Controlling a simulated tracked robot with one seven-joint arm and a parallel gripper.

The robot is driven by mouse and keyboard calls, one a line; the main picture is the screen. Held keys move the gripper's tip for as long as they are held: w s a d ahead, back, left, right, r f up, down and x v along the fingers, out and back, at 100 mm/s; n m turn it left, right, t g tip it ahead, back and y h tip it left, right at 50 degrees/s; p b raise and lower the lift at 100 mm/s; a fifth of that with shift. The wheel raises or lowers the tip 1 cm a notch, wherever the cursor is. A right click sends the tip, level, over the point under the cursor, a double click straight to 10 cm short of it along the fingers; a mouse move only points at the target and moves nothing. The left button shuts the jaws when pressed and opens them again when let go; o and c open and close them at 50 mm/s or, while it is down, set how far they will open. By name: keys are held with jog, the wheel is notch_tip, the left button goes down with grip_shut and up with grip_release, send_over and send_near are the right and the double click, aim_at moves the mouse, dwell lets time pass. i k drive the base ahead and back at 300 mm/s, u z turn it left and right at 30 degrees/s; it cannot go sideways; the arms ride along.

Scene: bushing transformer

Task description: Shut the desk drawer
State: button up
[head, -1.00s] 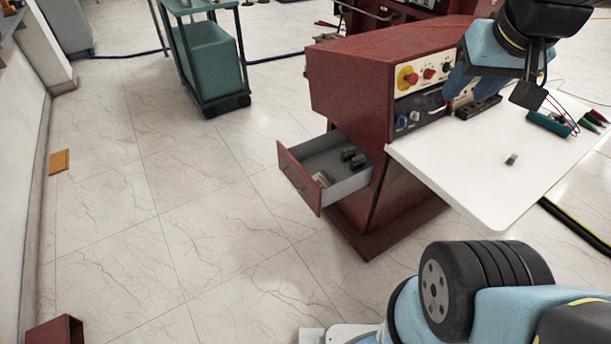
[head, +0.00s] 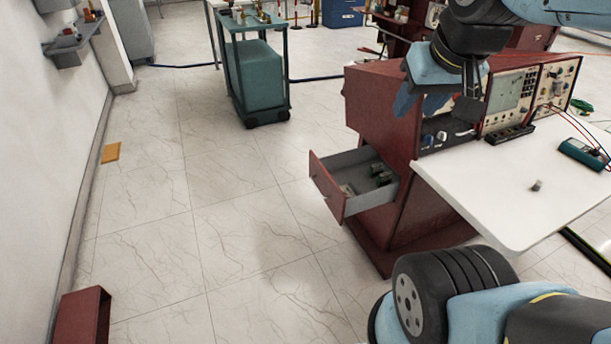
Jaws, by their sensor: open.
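The desk drawer (head: 329,188) is pulled out from the left side of the red desk (head: 381,108). It has a dark red front and grey inner walls, and a few small dark and pale items lie inside. My gripper (head: 404,101) shows as blue fingers pointing down in front of the desk's upper right part, above and to the right of the drawer. It is apart from the drawer in the picture. The fingertips overlap the red desk in view, and the gap between them is hard to make out.
A green cart (head: 258,80) stands behind. A red box (head: 82,318) is at lower left. Floor left of the drawer is clear.

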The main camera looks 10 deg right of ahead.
aim_at(327, 173)
jog(key=u, duration=0.15)
jog(key=i, duration=1)
jog(key=z, duration=0.55)
jog(key=k, duration=1.05)
jog(key=u, duration=0.35)
jog(key=i, duration=0.95)
